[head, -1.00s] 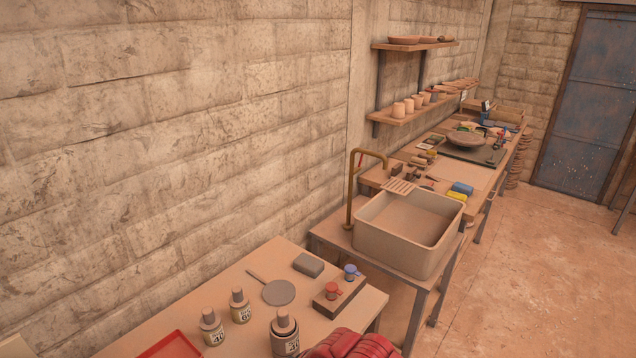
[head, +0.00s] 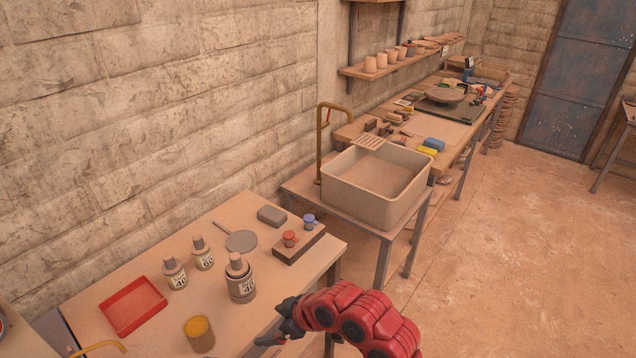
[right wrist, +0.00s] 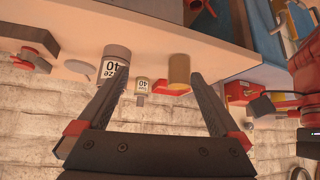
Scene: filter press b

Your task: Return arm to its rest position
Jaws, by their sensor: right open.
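My right gripper (head: 274,327) is at the bottom middle of the head view, on my red arm, beside the near edge of the workbench (head: 240,330). Its fingers are spread in the right wrist view (right wrist: 155,84), with nothing gripped between them. Beyond the fingers in that view are a labelled grey jar (right wrist: 116,62) and a tan cup (right wrist: 179,70), which seem apart from them. In the head view the large labelled jar (head: 240,285) stands upright on the bench, left of the gripper. My left gripper does not show.
The bench also holds a red tray (head: 133,305), a cup with yellow contents (head: 199,334), two small labelled bottles (head: 174,274), and a block with red and blue knobs (head: 299,243). A sink (head: 375,190) stands beyond. The floor at right (head: 500,270) is clear.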

